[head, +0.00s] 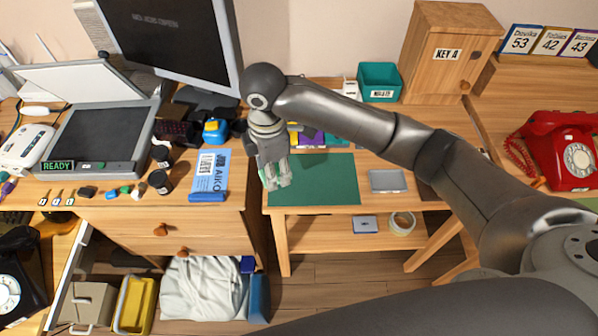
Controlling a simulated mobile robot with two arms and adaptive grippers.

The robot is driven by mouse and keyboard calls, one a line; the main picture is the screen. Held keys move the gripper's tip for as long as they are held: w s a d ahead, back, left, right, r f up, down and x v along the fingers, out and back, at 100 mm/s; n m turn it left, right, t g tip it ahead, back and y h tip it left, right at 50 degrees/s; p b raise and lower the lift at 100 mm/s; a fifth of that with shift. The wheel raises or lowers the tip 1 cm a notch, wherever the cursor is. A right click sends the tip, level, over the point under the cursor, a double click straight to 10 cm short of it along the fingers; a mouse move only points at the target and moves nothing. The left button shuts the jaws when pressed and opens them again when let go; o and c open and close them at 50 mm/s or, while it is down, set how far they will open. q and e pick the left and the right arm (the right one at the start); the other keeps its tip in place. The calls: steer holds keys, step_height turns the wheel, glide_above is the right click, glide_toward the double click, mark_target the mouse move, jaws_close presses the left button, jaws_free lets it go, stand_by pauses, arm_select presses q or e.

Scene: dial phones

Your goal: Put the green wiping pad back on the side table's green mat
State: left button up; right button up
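The green mat (325,181) lies flat at the front left of the side table. My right gripper (275,182) reaches in from the right and points down over the mat's left edge. A small piece of pale green, which looks like the green wiping pad (283,184), shows at its fingertips. The fingers look shut on it, and they hide most of it. I cannot tell whether the pad touches the mat. My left gripper is not in view.
A grey tray (388,181) sits right of the mat. A blue-and-white box (208,177) and dark jars (160,182) stand on the left desk. A wooden key cabinet (447,55) and a teal bin (380,82) stand behind. A red phone (560,150) is at right.

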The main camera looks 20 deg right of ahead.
glide_above(299, 180)
step_height(299, 180, down, 7)
steer(key=shift+a, duration=0.15)
steer(key=shift+f+p, duration=0.5)
steer(key=shift+f, duration=1.2)
steer(key=shift+f, duration=0.2)
steer(key=o, duration=0.9)
steer(key=shift+w+r, duration=0.1)
step_height(299, 180, up, 12)
steer(key=shift+r+b, duration=0.15)
steer(key=shift+b, duration=0.25)
